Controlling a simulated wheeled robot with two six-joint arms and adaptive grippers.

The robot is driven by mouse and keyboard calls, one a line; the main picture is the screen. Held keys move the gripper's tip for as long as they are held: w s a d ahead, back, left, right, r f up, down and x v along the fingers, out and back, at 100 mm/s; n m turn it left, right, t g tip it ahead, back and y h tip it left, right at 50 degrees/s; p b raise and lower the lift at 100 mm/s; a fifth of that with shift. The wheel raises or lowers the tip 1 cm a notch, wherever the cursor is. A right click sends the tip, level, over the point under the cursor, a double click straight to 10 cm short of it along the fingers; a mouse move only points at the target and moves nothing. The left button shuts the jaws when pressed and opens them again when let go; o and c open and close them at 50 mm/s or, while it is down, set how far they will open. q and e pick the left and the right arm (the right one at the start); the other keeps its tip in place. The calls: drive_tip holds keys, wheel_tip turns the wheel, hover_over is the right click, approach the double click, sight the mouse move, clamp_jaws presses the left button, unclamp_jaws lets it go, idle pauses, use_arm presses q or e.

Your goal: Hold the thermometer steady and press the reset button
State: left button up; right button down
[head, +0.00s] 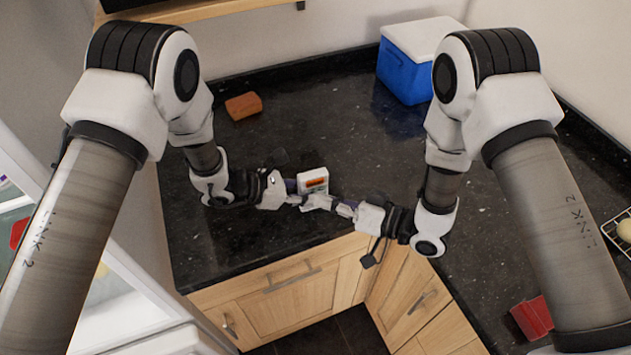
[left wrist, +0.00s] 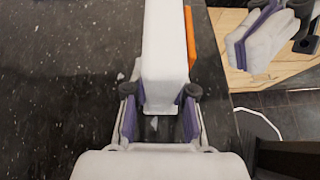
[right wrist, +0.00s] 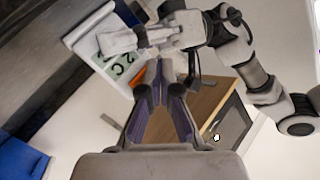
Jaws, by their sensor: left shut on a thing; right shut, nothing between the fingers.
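The thermometer (head: 313,178) is a small white box with an orange part, held upright over the counter near its front edge. My left gripper (head: 296,198) is shut on it from the left. In the left wrist view the white body (left wrist: 165,50) sits between the purple-lined fingers, with an orange strip along its right side. In the right wrist view its display (right wrist: 118,68) shows large characters, with the orange part beside it. My right gripper (head: 338,208) is shut and empty, its tips close to the thermometer's front; contact cannot be told. A separate reset button cannot be made out.
The dark granite counter (head: 240,165) is mostly bare. An orange-brown block (head: 243,106) lies at the back left. A blue cooler with white lid (head: 405,70) stands at the back right. A red object (head: 532,318) and a wire rack (head: 618,235) are at the right.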

drive_tip(key=shift+w+a, duration=0.2)
drive_tip(key=shift+w, duration=0.35)
drive_tip(key=shift+w, duration=0.1)
idle(0.9)
drive_tip(key=shift+w+a, duration=0.15)
drive_tip(key=shift+w, duration=0.15)
drive_tip(key=shift+w+a, duration=0.1)
drive_tip(key=shift+w, duration=0.3)
idle(0.8)
drive_tip(key=shift+s, duration=0.15)
drive_tip(key=shift+s+d, duration=0.25)
drive_tip(key=shift+s, duration=0.4)
drive_tip(key=shift+s, duration=0.1)
drive_tip(key=shift+s+d, duration=0.25)
drive_tip(key=shift+s, duration=0.5)
drive_tip(key=shift+s+d, duration=0.3)
drive_tip(key=shift+s, duration=0.5)
drive_tip(key=shift+s+d, duration=0.25)
drive_tip(key=shift+s, duration=0.5)
